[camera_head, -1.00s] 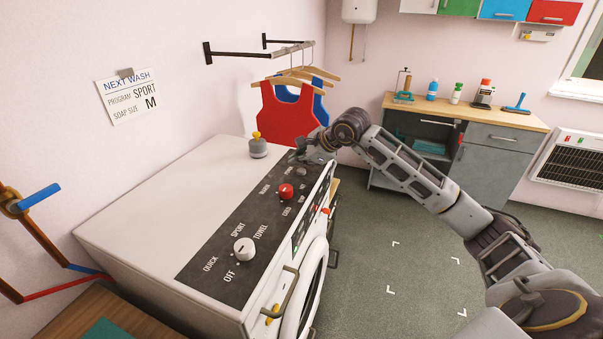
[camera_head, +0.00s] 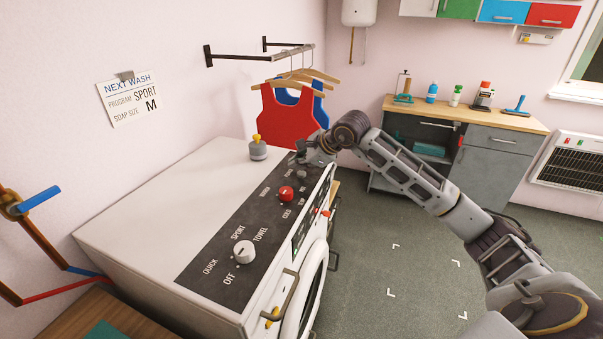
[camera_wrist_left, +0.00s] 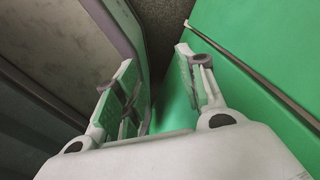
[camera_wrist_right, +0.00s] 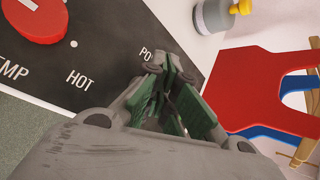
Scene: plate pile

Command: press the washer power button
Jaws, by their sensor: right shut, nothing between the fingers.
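The white washer (camera_head: 165,190) has a dark control panel (camera_head: 215,275) on top. The panel carries a white program knob (camera_head: 244,252) and a red temperature knob (camera_head: 286,193), which also shows in the right wrist view (camera_wrist_right: 35,18). My right gripper (camera_head: 302,152) is at the panel's far end. In the right wrist view its fingers (camera_wrist_right: 165,72) are shut and empty beside a label starting "PO". They hide the rest of the label and any power button there; I cannot tell whether they touch it. My left gripper (camera_wrist_left: 152,75) is open and empty, outside the head view.
A grey bottle with a yellow cap (camera_head: 257,148) stands on the washer near the right gripper. A red garment (camera_head: 288,115) and a blue one hang close behind the gripper. A green surface (camera_wrist_left: 265,95) lies beside the left gripper. The floor (camera_head: 385,265) right of the washer is clear.

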